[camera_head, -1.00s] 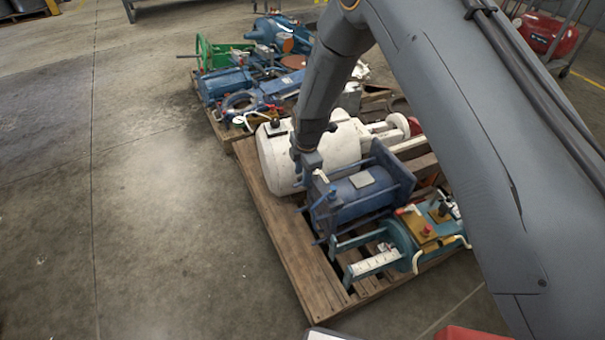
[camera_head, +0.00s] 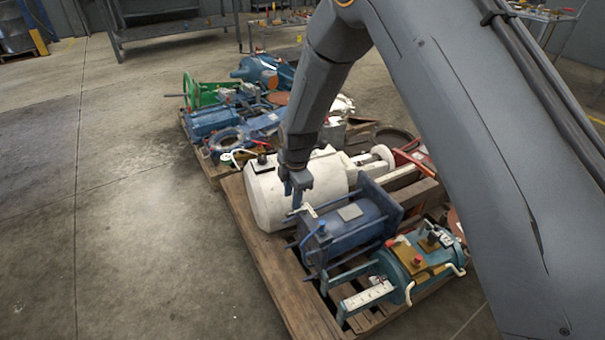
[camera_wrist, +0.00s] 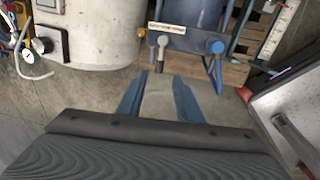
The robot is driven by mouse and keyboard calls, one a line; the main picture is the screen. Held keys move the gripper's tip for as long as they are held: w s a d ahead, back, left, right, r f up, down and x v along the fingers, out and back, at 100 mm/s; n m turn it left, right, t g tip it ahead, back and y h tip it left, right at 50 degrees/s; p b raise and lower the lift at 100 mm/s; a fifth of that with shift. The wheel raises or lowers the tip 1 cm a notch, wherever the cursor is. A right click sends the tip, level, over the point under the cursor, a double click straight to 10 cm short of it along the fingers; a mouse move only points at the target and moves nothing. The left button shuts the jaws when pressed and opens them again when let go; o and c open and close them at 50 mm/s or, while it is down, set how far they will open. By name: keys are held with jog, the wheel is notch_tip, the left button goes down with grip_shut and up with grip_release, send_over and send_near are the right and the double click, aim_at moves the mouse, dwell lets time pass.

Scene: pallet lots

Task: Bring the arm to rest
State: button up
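My gripper (camera_head: 297,195) hangs at the end of my grey arm, in front of the white drum (camera_head: 268,200) in the head view. In the wrist view its two bluish fingers (camera_wrist: 158,95) stand apart with bare floor between them, so it is open and empty. The blue cylinder frame (camera_head: 342,232) lies just to the right of the gripper on the near pallet. In the wrist view the white drum (camera_wrist: 95,30) and blue cylinder frame (camera_wrist: 190,38) show beyond the fingertips. I cannot tell the exact gap between them.
The near wooden pallet (camera_head: 268,262) also bears a teal machine (camera_head: 405,262). A farther pallet (camera_head: 205,160) holds several blue parts and a green wheel (camera_head: 200,90). A grey metal table (camera_head: 165,32) stands behind. The floor at left (camera_head: 120,220) is clear. My arm hides much of the right.

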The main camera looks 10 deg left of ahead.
jog(key=s+d+r+m, duration=0.55)
jog(key=d+r, duration=0.25)
jog(key=r, duration=0.2)
jog(key=s+d+r+m, duration=0.4)
jog(key=d+r+m, duration=0.2)
jog(key=d+r, duration=0.25)
jog(key=s+d+r+m+g, duration=0.1)
jog(key=s+d+r+m, duration=0.4)
jog(key=s, duration=0.4)
jog(key=s+d+r+m+g, duration=0.1)
jog(key=s+d+r+m, duration=0.2)
jog(key=s+d+m, duration=0.5)
jog(key=s+d+r+m+h+p, duration=0.1)
jog(key=d+r+p, duration=0.6)
jog(key=p, duration=0.8)
jog(key=shift+s+d+r+p, duration=0.15)
jog(key=shift+r+p, duration=0.25)
jog(key=shift+r, duration=0.3)
jog(key=shift+m, duration=0.25)
